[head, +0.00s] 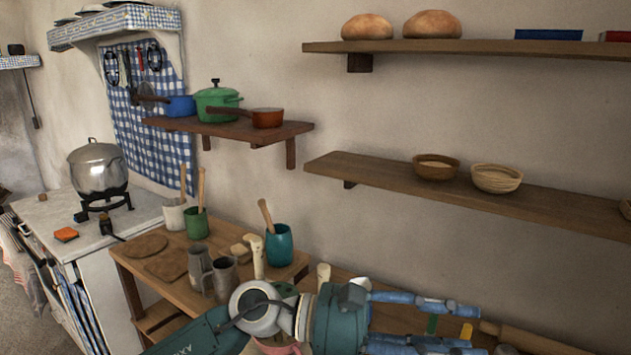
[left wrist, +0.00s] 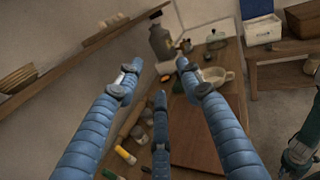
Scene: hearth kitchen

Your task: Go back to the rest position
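My left gripper (head: 481,332) reaches in from the bottom of the head view and points right, above the wooden table. In the left wrist view its three blue fingers (left wrist: 158,80) are spread apart, with nothing between them. The fingers show over the table's far part, with a wooden shelf close by on the left of that view. My right gripper is not in the head view. A dark teal arm link of mine (left wrist: 301,145) shows at the right edge of the left wrist view, but no right fingers can be made out.
A wall shelf (head: 540,205) with two bowls runs above my left gripper. A rolling pin (head: 530,340) lies on the table near the fingers. A teal cup (head: 279,246) and metal mugs (head: 225,279) stand close to my wrist. A grey bottle (left wrist: 162,42) stands farther along the table.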

